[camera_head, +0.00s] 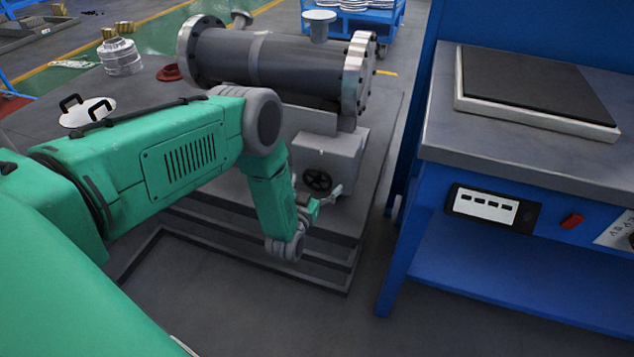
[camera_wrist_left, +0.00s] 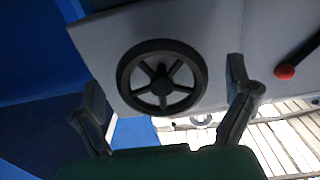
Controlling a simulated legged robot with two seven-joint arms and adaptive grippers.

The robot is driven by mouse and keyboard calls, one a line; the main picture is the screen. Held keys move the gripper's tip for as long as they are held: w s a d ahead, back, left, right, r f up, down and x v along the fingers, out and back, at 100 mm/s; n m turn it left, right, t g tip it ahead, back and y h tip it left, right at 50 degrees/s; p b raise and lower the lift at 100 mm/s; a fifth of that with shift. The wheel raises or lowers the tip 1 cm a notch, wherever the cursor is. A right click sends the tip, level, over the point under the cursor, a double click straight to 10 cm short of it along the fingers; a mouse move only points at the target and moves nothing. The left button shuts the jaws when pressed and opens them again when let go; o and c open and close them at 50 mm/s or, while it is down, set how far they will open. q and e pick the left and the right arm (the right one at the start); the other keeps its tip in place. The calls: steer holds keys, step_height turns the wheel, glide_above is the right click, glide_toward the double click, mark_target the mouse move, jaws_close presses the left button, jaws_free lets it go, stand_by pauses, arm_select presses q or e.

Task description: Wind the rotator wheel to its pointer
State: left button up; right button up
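The rotator wheel (camera_head: 317,180) is a small black spoked handwheel on the front of a grey box (camera_head: 334,152) under the flanged shell (camera_head: 270,66). In the left wrist view the wheel (camera_wrist_left: 162,77) faces the camera, with its hub and spokes clear. My left gripper (camera_head: 324,199) is just in front of the wheel, slightly low and right of it. In the wrist view its fingers (camera_wrist_left: 164,85) are spread wide on either side of the wheel, apparently not touching it. A black rod with a red tip (camera_wrist_left: 285,71) lies right of the wheel; I cannot tell whether it is the pointer.
A blue workbench (camera_head: 520,150) with a dark-topped plate stands close on the right. The shell's dark stand frame (camera_head: 300,270) surrounds the area below the wheel. Loose parts, including a silver flanged piece (camera_head: 120,57) and a red ring (camera_head: 170,73), lie at the back left.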

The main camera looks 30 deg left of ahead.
arm_select(q)
steer(key=shift+w+r, duration=0.1)
steer(key=shift+r, duration=0.1)
steer(key=v, duration=1.2)
steer(key=shift+f, duration=0.2)
